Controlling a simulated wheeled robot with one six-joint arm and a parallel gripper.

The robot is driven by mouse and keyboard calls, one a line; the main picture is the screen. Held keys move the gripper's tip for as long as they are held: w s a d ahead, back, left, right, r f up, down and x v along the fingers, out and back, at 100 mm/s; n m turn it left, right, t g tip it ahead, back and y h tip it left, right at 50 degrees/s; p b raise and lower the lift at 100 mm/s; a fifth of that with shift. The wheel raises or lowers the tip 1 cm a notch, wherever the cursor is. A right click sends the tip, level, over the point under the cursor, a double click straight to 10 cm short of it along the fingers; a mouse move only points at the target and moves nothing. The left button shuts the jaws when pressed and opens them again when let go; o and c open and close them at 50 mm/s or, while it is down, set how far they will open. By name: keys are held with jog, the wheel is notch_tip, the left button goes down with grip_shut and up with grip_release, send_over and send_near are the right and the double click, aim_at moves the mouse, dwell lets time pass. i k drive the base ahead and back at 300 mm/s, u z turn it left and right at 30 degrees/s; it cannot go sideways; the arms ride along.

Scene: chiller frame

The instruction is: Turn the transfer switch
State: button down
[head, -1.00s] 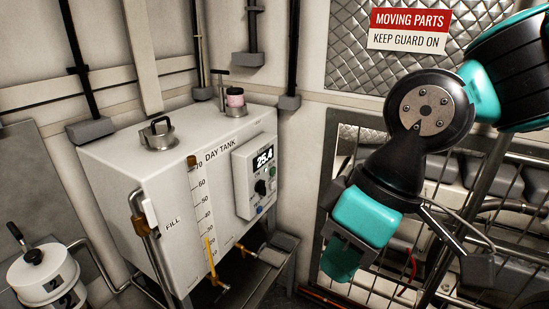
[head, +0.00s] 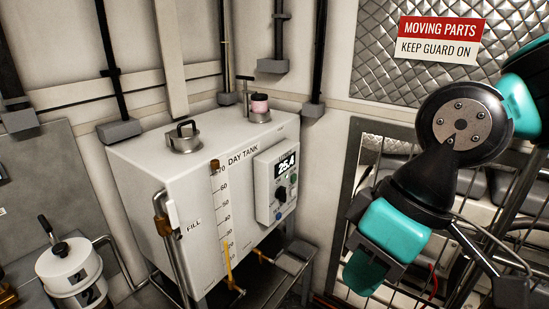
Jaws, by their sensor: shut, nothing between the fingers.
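A grey control box (head: 277,182) with a display reading 25.4 is mounted on the front of the white day tank. It carries a black rotary knob (head: 281,194) and small buttons; the lettering around the knob is too small to read, so I cannot confirm it as the transfer switch. At the lower left, a white cylindrical unit (head: 66,266) has a black lever (head: 47,229) and the marks 1 and 2. My gripper (head: 362,275), with teal parts, is shut and empty. It points down at right, apart from the control box and knob.
The day tank (head: 150,235) has a level scale, a FILL pipe (head: 172,240) and a lidded cap on top. A wire guard (head: 440,270) stands behind my arm, under a MOVING PARTS sign (head: 438,41). In the picture, a gap separates the control box and my gripper.

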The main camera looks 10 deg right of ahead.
aim_at(280, 193)
jog(key=u, duration=0.05)
jog(key=k, duration=0.4)
jog(key=z, duration=0.8)
jog(key=i, duration=0.8)
jog(key=z, duration=0.05)
